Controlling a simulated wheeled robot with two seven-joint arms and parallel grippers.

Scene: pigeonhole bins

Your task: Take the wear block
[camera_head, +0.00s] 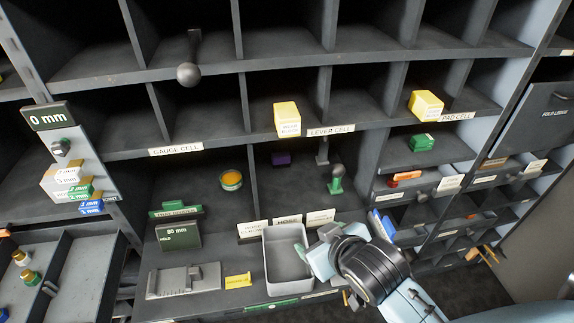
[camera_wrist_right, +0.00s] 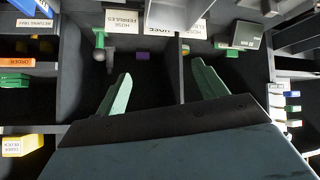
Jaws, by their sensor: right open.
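Two yellow blocks with small print on their fronts stand in the upper row. One yellow block (camera_head: 287,119) sits at the front edge above the LEVER CELL label, and the other (camera_head: 425,105) sits above the PAD CELL label. The print is too small for me to tell which is the wear block. A yellow block (camera_wrist_right: 22,145) also shows at the lower left of the right wrist view. My right gripper (camera_head: 322,256) is low in front of the shelf, beside the grey tray, below both blocks. Its pale green fingers (camera_wrist_right: 162,90) are apart with nothing between them. My left gripper is not visible.
A grey open tray (camera_head: 288,284) stands on the lower ledge beside my right gripper. A green-based lever (camera_head: 336,180) and a purple block (camera_head: 281,159) are in the bay behind. A green block (camera_head: 421,143) lies at right. Shelf dividers bound each cell.

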